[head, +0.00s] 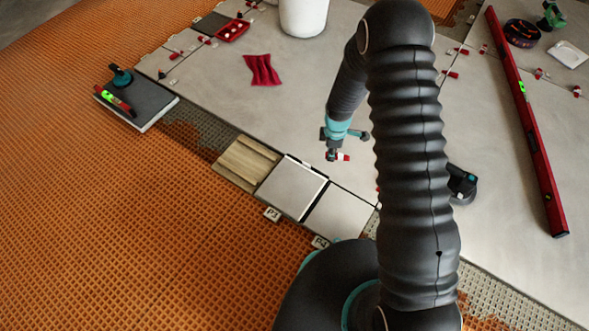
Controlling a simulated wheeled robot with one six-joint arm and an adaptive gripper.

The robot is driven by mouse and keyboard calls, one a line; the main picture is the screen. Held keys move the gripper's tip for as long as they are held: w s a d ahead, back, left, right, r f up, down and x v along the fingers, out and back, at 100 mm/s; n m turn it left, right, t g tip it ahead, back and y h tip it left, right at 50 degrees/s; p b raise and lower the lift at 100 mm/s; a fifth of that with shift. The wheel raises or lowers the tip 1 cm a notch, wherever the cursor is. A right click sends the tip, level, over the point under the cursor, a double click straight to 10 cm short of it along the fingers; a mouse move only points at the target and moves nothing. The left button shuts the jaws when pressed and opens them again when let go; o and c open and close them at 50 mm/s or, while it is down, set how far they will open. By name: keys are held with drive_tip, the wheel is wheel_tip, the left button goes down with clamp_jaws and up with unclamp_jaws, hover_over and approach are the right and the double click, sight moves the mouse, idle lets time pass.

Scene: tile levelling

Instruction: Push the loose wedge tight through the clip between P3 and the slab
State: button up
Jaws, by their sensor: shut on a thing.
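P3 is the small grey tile (291,188) behind the P3 label (272,214), with pale edges. The slab (240,110) is the large grey tile beyond it, across a narrow joint. My gripper (334,155) points down over the slab, right of P3's far corner. It is shut on a small red wedge (340,156) with white at its right end. Its height above the slab is hard to tell. The clip between P3 and the slab is too small to make out; a dark strip shows along that joint.
The P4 tile (338,214) lies right of P3, and a wooden-looking tile (246,163) lies left. A red cloth (262,70), white bucket (304,17), red tray (232,31) and long red level (526,120) lie on the slabs. My arm hides the middle right.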

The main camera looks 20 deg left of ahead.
sight(300, 175)
drive_tip(key=s+a+f+n, duration=0.1)
drive_tip(key=a+f+n, duration=0.2)
drive_tip(key=n, duration=0.1)
drive_tip(key=s+a+f+n, duration=0.2)
drive_tip(key=a+f+n, duration=0.1)
drive_tip(key=a+n, duration=0.1)
drive_tip(key=s+a+f+n, duration=0.2)
drive_tip(key=a+f+n, duration=0.1)
drive_tip(key=a+n, duration=0.1)
drive_tip(key=shift+a, duration=0.15)
drive_tip(key=shift+f+b, duration=1.2)
drive_tip(key=shift+f, duration=1.6)
drive_tip(key=shift+f+b, duration=0.1)
drive_tip(key=shift+b, duration=0.2)
drive_tip(key=shift+w+d+b, duration=0.3)
drive_tip(key=shift+w+b, duration=0.2)
drive_tip(key=shift+w, duration=0.45)
drive_tip(key=shift+w+d+b, duration=0.3)
drive_tip(key=shift+w+b, duration=0.15)
drive_tip(key=shift+w, duration=0.5)
drive_tip(key=o, duration=0.9)
drive_tip(key=shift+c, duration=0.2)
wheel_tip(300, 175, up, 12)
